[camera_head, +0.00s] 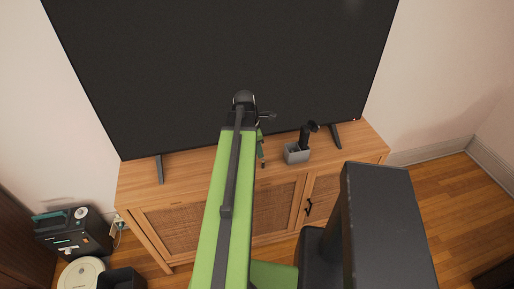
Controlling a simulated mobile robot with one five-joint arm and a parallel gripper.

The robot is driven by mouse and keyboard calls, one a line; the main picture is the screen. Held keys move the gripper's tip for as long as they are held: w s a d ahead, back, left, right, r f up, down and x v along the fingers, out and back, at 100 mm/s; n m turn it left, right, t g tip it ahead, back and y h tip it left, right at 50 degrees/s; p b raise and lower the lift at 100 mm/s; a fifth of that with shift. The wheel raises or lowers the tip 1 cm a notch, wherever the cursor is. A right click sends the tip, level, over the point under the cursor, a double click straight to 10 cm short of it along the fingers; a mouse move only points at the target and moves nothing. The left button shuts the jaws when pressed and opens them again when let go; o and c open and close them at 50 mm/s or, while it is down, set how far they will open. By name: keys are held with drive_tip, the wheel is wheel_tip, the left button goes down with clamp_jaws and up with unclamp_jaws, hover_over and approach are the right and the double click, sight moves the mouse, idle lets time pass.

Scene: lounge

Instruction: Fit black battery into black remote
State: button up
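A dark, upright object (308,135) stands in a small grey box (296,155) on the wooden cabinet; it may be the black remote, but it is too small to be sure. I cannot make out a black battery. My green arm reaches up the middle of the view over the cabinet. What seems to be my gripper (262,162) shows just right of the arm, left of the grey box and apart from it in the picture. It is mostly hidden behind the arm, and its fingers are too small to read.
A large black television (230,60) stands on the wooden cabinet (190,166) behind my arm. A dark device with a teal handle (72,236), a white round robot vacuum (80,273) and a dark bin (122,280) are at lower left. Wooden floor (440,205) is clear at right.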

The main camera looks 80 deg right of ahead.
drive_tip(key=f+b, duration=0.1)
drive_tip(key=f, duration=0.1)
drive_tip(key=f+b, duration=0.1)
drive_tip(key=b, duration=0.1)
drive_tip(key=s+f+b, duration=0.1)
drive_tip(key=f, duration=0.1)
drive_tip(key=shift+d+f+b, duration=0.2)
drive_tip(key=shift+f+b, duration=0.15)
drive_tip(key=shift+b, duration=0.05)
drive_tip(key=shift+c, duration=0.5)
clamp_jaws()
drive_tip(key=shift+r, duration=0.1)
drive_tip(key=shift+r, duration=0.1)
drive_tip(key=shift+s+r+p, duration=0.15)
drive_tip(key=shift+r+p, duration=2.25)
drive_tip(key=shift+p, duration=0.25)
